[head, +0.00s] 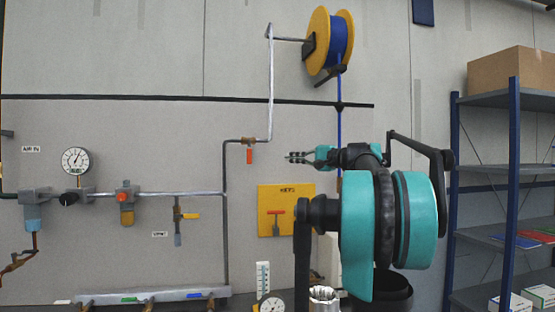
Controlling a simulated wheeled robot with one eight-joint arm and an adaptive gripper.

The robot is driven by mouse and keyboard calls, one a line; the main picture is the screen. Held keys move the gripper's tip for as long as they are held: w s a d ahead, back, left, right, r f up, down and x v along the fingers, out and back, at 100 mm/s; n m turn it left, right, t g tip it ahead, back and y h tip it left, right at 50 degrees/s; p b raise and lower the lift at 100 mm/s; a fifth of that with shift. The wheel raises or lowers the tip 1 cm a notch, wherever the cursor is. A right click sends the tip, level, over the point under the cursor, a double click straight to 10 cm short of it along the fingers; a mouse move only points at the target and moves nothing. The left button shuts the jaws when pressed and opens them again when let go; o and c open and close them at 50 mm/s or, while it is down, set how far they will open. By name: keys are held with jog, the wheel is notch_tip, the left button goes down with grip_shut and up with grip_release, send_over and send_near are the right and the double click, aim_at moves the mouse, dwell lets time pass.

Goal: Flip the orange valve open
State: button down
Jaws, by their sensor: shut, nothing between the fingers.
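The orange valve handle (250,156) hangs straight down from a small brass-coloured valve body (248,141) on the upper grey pipe, left of the picture's middle. It stands crosswise to the short level pipe run there. My gripper (290,157) points left, at about the handle's height in the picture, and a gap shows between its tips and the handle. The fingers are shut and hold nothing. How far the tips are from the wall is hard to tell. The handle is fully in view.
A yellow panel (265,195) with a red-orange T-handle (276,212) is below my gripper. A yellow lever (192,216), an orange-banded unit (126,211) and a gauge (75,160) are farther left. A hose reel (318,40) is above; blue shelving (513,190) stands right.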

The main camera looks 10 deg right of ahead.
aim_at(249, 151)
jog(key=s+a+x, duration=0.2)
jog(key=x, duration=0.9)
jog(key=shift+w+a, duration=0.25)
jog(key=shift+a, duration=0.05)
jog(key=shift+f, duration=0.1)
